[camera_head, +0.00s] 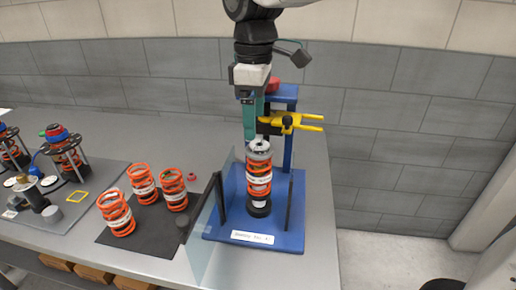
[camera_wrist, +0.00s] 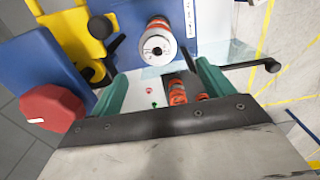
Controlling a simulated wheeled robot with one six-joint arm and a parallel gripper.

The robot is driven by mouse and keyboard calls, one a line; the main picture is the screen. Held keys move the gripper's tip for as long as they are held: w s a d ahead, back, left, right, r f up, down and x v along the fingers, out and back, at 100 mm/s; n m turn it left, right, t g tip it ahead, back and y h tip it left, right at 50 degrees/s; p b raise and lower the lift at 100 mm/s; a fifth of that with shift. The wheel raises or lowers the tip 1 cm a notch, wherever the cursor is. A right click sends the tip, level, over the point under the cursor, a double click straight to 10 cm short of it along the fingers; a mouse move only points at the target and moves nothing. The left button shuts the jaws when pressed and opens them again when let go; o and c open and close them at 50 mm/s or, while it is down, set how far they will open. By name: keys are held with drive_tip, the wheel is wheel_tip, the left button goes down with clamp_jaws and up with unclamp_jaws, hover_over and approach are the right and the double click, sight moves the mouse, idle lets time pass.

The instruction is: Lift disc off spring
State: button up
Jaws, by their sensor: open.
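The pale disc (camera_head: 259,146), with a dark centre hole, sits on top of the orange spring (camera_head: 259,172), which stands upright in the blue fixture (camera_head: 222,225). In the wrist view the disc (camera_wrist: 157,46) shows beyond my fingertips, with a little of the spring (camera_wrist: 179,92) stand's surroundings hidden by my gripper. My gripper (camera_head: 250,134) has teal fingers and points down, just above the disc in the head view. In the wrist view my gripper (camera_wrist: 162,82) is open, with its fingers apart and nothing held between them.
The yellow fork (camera_head: 291,122) juts from the fixture's post right beside my gripper, with a red knob (camera_head: 273,84) above. A clear panel (camera_head: 205,250) stands left of the fixture. Several orange springs stand on a dark mat (camera_head: 150,238). A grey tray (camera_head: 92,190) holds strut assemblies.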

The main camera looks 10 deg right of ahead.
sight(257, 144)
drive_tip(key=f, duration=0.6)
drive_tip(key=shift+d, duration=0.25)
drive_tip(key=c, duration=1.1)
